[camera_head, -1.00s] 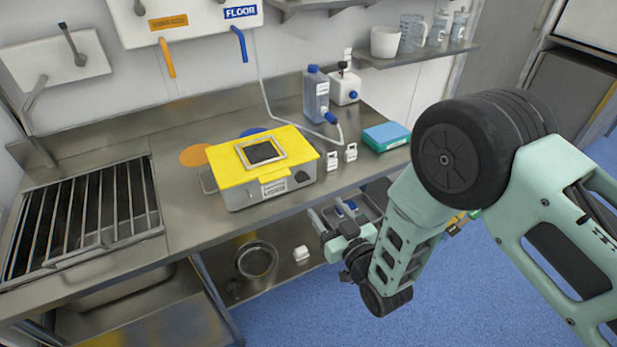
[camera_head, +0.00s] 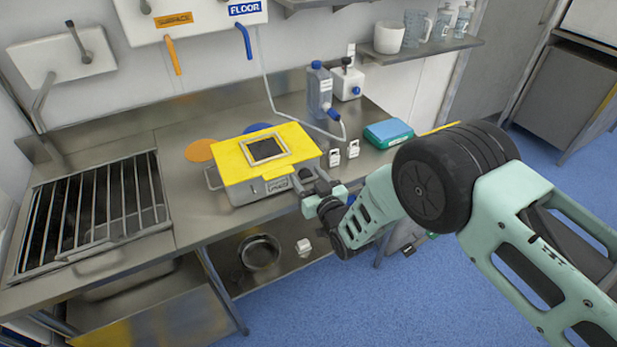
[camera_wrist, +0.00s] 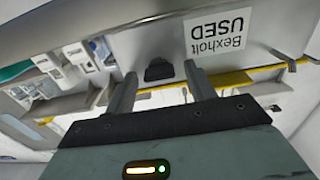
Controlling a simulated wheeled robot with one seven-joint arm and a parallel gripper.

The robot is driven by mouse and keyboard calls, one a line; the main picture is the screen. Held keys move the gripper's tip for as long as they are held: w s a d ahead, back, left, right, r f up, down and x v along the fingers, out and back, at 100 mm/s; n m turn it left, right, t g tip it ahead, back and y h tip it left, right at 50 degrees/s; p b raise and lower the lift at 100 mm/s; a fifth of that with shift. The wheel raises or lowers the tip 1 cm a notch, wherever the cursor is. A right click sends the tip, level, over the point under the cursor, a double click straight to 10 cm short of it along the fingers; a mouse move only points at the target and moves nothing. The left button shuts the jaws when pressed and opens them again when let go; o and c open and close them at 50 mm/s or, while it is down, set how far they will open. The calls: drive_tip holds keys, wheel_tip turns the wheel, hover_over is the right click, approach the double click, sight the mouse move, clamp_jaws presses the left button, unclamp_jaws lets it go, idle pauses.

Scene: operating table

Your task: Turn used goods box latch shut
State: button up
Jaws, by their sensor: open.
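The used goods box (camera_head: 243,192) is a grey metal box with a yellow lid (camera_head: 230,160), standing on the steel counter. In the wrist view its front (camera_wrist: 130,30) appears upside down with a white "Bexholt USED" label (camera_wrist: 217,32). The black latch (camera_wrist: 158,71) sits on that front beside the label. My gripper (camera_head: 307,180) is at the right part of the box front, and in the head view it hides the latch. In the wrist view my gripper (camera_wrist: 160,77) is open, with one finger on each side of the latch. I cannot tell whether the fingers touch it.
Two small white tags (camera_head: 343,154) and a teal-and-blue box (camera_head: 388,133) stand right of the used goods box. A blue-capped bottle (camera_head: 319,90) is behind. A grated sink (camera_head: 95,215) is at left. Below is a shelf with a round pot (camera_head: 261,252).

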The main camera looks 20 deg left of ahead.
drive_tip(key=c, duration=1)
drive_tip(key=shift+f+m+b, duration=0.1)
drive_tip(key=shift+m+b, duration=0.2)
drive_tip(key=shift+b, duration=0.25)
drive_tip(key=m+b, duration=0.3)
drive_tip(key=b, duration=0.1)
drive_tip(key=shift+w+d+f+m+b, duration=0.15)
drive_tip(key=shift+f+m+b, duration=0.05)
drive_tip(key=shift+m+b, duration=0.2)
drive_tip(key=m+b, duration=0.4)
drive_tip(key=b, duration=0.1)
drive_tip(key=shift+m, duration=0.3)
drive_tip(key=m+b, duration=0.5)
drive_tip(key=b, duration=0.1)
drive_tip(key=shift+m+b, duration=1.75)
drive_tip(key=shift+m, duration=0.15)
drive_tip(key=shift+r, duration=0.1)
